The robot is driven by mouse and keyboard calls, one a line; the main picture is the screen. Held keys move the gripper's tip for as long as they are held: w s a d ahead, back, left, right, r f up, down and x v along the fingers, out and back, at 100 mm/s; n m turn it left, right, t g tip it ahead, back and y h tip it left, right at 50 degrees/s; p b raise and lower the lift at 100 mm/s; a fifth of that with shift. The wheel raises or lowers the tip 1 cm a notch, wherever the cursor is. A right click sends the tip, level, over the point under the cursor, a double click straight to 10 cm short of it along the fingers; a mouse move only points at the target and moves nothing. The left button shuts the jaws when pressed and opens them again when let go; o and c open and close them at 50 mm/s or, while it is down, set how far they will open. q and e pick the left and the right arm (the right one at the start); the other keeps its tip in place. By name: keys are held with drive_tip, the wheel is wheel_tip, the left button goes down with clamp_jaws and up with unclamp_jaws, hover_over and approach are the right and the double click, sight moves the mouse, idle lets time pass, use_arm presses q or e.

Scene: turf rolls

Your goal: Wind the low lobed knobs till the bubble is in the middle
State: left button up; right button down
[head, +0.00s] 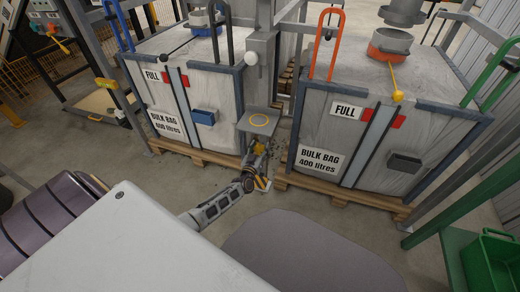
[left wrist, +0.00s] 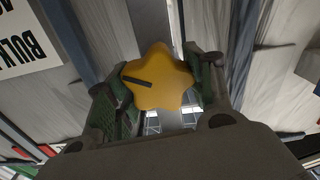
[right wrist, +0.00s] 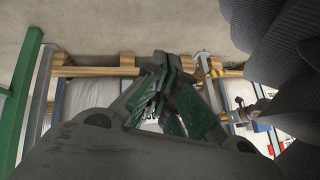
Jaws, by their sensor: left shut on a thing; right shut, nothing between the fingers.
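A yellow star-shaped lobed knob (left wrist: 158,78) with a dark bar mark on its face fills the middle of the left wrist view. My left gripper (left wrist: 160,88) is shut on it, one finger at each side. The bubble is too small to make out. My right gripper (right wrist: 168,72) is shut and empty in the right wrist view, outside the head view.
Bulk bags stand on wooden pallets, left (head: 185,105) and right (head: 375,125), with a narrow gap between them. A green bin (head: 492,262) is at the lower right. The floor (head: 320,205) in front of the pallets is clear.

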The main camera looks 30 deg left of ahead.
use_arm(q)
drive_tip(key=shift+p, duration=0.3)
use_arm(e)
drive_tip(key=shift+r, duration=0.2)
use_arm(q)
drive_tip(key=shift+r+m+p, duration=0.1)
drive_tip(key=shift+m+p, duration=0.55)
drive_tip(key=shift+m, duration=0.15)
drive_tip(key=m+p, duration=0.4)
drive_tip(key=m, duration=0.1)
drive_tip(key=shift+d+m, duration=0.2)
drive_tip(key=shift+m, duration=0.1)
drive_tip(key=shift+m+p, duration=0.3)
drive_tip(key=shift+m, duration=0.6)
drive_tip(key=shift+f+m+p, duration=0.25)
drive_tip(key=shift+m+p, duration=0.05)
drive_tip(key=shift+m, duration=1.2)
use_arm(e)
wheel_tip(320, 180, up, 12)
drive_tip(key=s+d+n+g+h, duration=0.1)
drive_tip(key=d+g+h, duration=0.1)
drive_tip(key=d, duration=0.1)
drive_tip(key=shift+r, duration=0.15)
use_arm(q)
drive_tip(key=o, duration=1)
drive_tip(key=shift+o, duration=0.2)
